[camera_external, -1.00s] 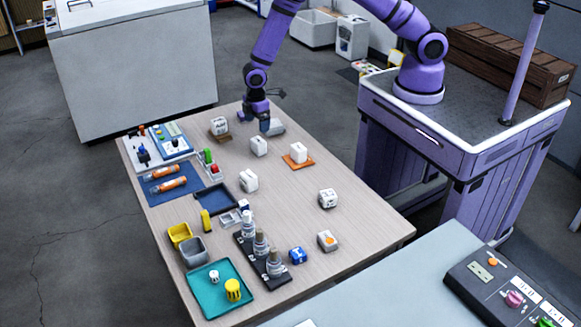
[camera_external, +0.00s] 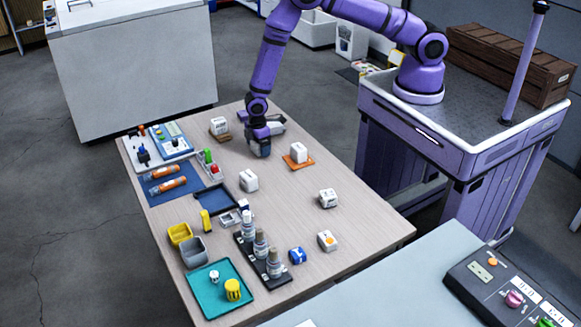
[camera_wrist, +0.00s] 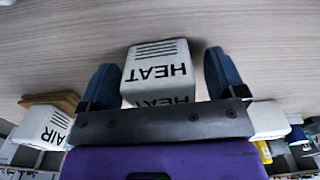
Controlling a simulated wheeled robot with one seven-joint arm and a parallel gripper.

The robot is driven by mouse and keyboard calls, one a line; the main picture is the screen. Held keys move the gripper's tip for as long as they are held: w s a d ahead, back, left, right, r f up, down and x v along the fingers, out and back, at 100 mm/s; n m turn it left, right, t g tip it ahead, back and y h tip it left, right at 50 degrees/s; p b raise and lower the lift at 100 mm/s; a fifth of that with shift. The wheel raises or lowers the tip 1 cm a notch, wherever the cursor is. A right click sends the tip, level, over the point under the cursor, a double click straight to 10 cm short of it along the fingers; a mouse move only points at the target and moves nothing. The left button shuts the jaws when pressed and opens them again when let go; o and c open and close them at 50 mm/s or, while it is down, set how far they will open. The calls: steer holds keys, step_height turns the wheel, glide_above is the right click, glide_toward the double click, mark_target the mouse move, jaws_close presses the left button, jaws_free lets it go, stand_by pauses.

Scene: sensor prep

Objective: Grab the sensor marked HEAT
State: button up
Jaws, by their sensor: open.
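The HEAT sensor (camera_wrist: 157,68) is a white block with dark lettering and a vent grille, seen close in the wrist view. It sits on the wooden table between the two blue fingers of my gripper (camera_wrist: 163,84). The gripper is open, with a visible gap between the block and each finger. In the external view my gripper (camera_external: 260,147) points down low over the table and hides the block there.
A white AIR block (camera_wrist: 42,124) sits on a brown base, also visible externally (camera_external: 219,125). Other white blocks stand nearby: one on an orange base (camera_external: 298,152), one nearer the front (camera_external: 249,181). A greyish block (camera_external: 275,122) is just behind my gripper.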

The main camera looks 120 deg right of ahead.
steer(key=shift+f, duration=0.1)
steer(key=c, duration=1)
